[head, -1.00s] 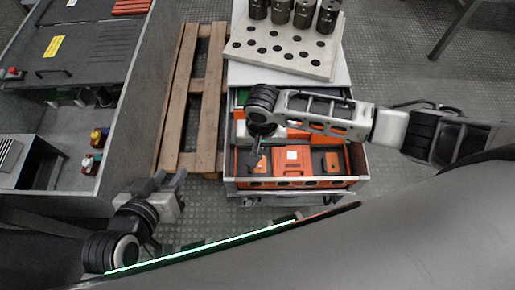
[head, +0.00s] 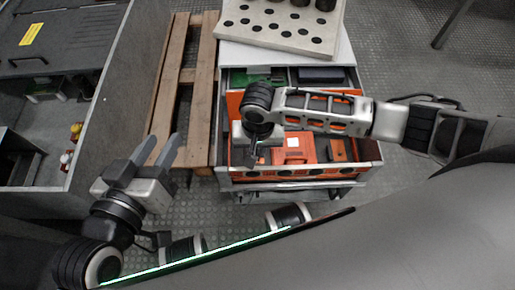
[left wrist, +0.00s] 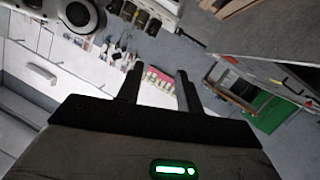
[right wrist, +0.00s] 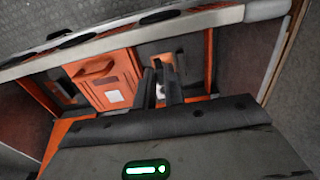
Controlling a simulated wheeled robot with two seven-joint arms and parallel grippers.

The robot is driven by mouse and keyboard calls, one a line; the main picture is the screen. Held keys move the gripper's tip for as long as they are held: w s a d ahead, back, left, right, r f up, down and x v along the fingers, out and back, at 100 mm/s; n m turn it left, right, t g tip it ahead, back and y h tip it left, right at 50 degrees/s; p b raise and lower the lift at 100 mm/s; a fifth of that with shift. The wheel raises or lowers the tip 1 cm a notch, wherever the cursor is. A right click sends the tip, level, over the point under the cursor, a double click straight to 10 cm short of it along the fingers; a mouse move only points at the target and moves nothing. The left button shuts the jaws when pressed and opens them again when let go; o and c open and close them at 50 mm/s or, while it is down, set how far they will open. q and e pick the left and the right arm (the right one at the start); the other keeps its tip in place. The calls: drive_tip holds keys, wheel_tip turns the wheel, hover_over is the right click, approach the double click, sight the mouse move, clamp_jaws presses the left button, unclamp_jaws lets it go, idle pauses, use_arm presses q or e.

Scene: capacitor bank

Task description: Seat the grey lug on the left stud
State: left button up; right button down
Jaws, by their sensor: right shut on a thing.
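My right gripper (head: 254,157) is over the open drawer, pointing down into it. In the right wrist view its fingers (right wrist: 165,75) are close together, with a small pale thing (right wrist: 160,91) between them. That thing is mostly hidden, and I cannot tell whether it is the grey lug. My left gripper (head: 160,152) is open and empty in the head view, left of the drawer and over the floor near the pallet. Its parted fingers also show in the left wrist view (left wrist: 157,85). I cannot make out the left stud in any view.
The drawer (head: 300,174) holds an orange case (head: 288,151) and other parts in compartments. A plate with holes (head: 275,27) stands on the cabinet behind it. A wooden pallet (head: 188,76) lies left of the cabinet. A grey enclosure (head: 95,110) stands further left.

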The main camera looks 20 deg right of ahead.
sight(258, 153)
wheel_tip(258, 153, down, 2)
drive_tip(key=shift+f+b, duration=0.25)
drive_tip(key=shift+b, duration=0.75)
drive_tip(key=shift+f+b, duration=0.7)
drive_tip(key=shift+b, duration=0.25)
drive_tip(key=shift+f+b, duration=0.5)
drive_tip(key=shift+b, duration=0.25)
use_arm(q)
drive_tip(key=r+t, duration=0.1)
drive_tip(key=w+r+t+h, duration=0.1)
drive_tip(key=r+h, duration=0.1)
drive_tip(key=shift+w+d+r+n+t, duration=0.25)
drive_tip(key=shift+d+n+t, duration=0.15)
drive_tip(key=shift+r, duration=0.1)
drive_tip(key=shift+r+p, duration=0.75)
drive_tip(key=shift+p, duration=0.15)
use_arm(e)
drive_tip(key=shift+s+a, duration=0.15)
drive_tip(key=shift+s, duration=0.25)
use_arm(q)
drive_tip(key=shift+r, duration=0.15)
